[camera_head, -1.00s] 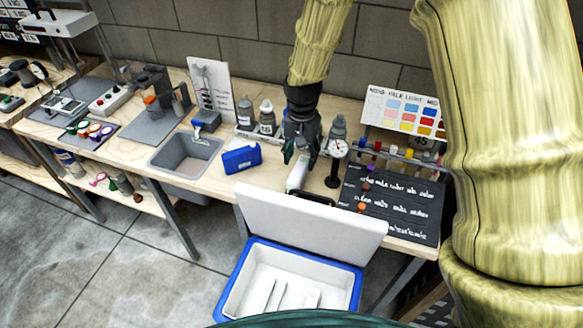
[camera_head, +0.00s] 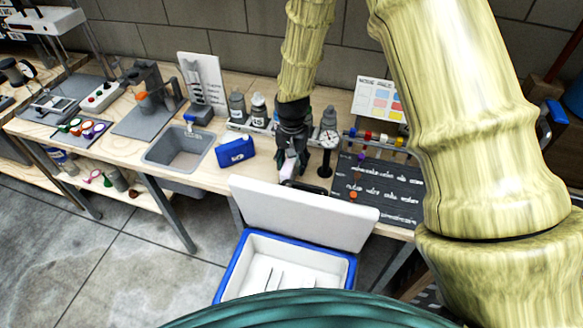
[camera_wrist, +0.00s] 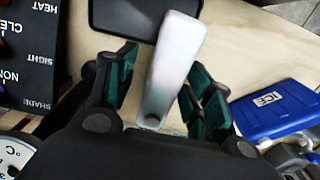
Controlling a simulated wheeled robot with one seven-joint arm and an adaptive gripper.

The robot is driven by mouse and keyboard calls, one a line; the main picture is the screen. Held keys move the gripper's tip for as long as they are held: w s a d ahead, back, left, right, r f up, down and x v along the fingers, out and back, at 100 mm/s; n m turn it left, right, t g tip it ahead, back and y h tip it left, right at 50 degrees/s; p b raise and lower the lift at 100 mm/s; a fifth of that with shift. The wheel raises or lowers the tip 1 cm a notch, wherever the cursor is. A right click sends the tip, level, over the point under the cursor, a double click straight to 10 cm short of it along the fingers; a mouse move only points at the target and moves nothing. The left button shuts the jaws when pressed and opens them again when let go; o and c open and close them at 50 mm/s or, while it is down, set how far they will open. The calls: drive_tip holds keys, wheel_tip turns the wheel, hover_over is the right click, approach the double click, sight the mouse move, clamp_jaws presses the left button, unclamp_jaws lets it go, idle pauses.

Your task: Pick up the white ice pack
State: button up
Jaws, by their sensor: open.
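A white, elongated, rounded piece, which may be the white ice pack (camera_wrist: 172,62), lies by the bench's front edge, its near end between my fingers in the wrist view. In the head view it is a small pale patch (camera_head: 287,172) below my gripper (camera_head: 289,160), mostly hidden. My gripper (camera_wrist: 163,80) is open, with teal-padded fingers on either side of the piece. I see gaps at both sides. I cannot tell the height of the fingertips above the bench.
A blue pack marked ICE (camera_wrist: 275,108) lies beside my gripper. A dial gauge (camera_head: 327,142) stands close on the other side, near a dark lettered board (camera_head: 385,190). Bottles (camera_head: 257,107) stand behind. An open blue-and-white cooler (camera_head: 232,268) stands in front, its lid (camera_head: 300,215) raised.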

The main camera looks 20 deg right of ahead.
drive_tip(key=f, duration=0.1)
drive_tip(key=f+p, duration=0.1)
drive_tip(key=f, duration=0.1)
drive_tip(key=shift+w, duration=0.3)
drive_tip(key=shift+s+f, duration=0.15)
drive_tip(key=shift+f, duration=0.2)
drive_tip(key=shift+a+f, duration=0.1)
drive_tip(key=shift+f, duration=0.1)
clamp_jaws()
